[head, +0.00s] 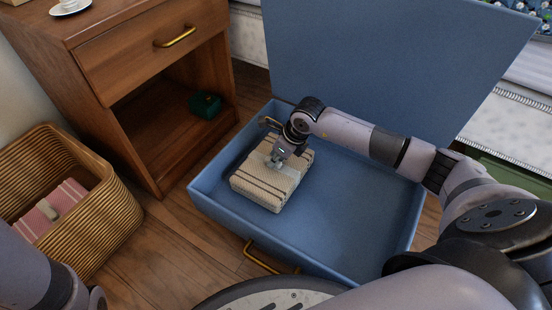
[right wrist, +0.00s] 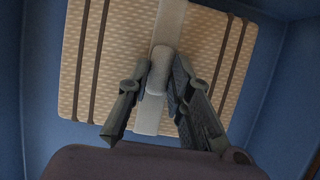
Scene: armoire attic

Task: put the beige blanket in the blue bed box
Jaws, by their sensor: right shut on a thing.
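The beige blanket (head: 269,190) is a folded bundle with dark stripes and a pale strap. It is inside the blue bed box (head: 372,218), toward its left side; I cannot tell whether it rests on the floor of the box. The box's lid stands open at the back. My right gripper (head: 275,161) reaches in from above and is shut on the blanket's strap. In the right wrist view, the fingers (right wrist: 154,95) close on a raised part of the strap over the blanket (right wrist: 205,65), with blue box walls around it. In the head view, my left gripper is out of sight.
A wicker basket (head: 112,222) with a pink folded item (head: 58,208) stands at the left. A wooden nightstand (head: 120,62) holds a dark green box (head: 205,105) on its open shelf and a cup (head: 68,5) on top. The right part of the bed box is empty beneath my arm.

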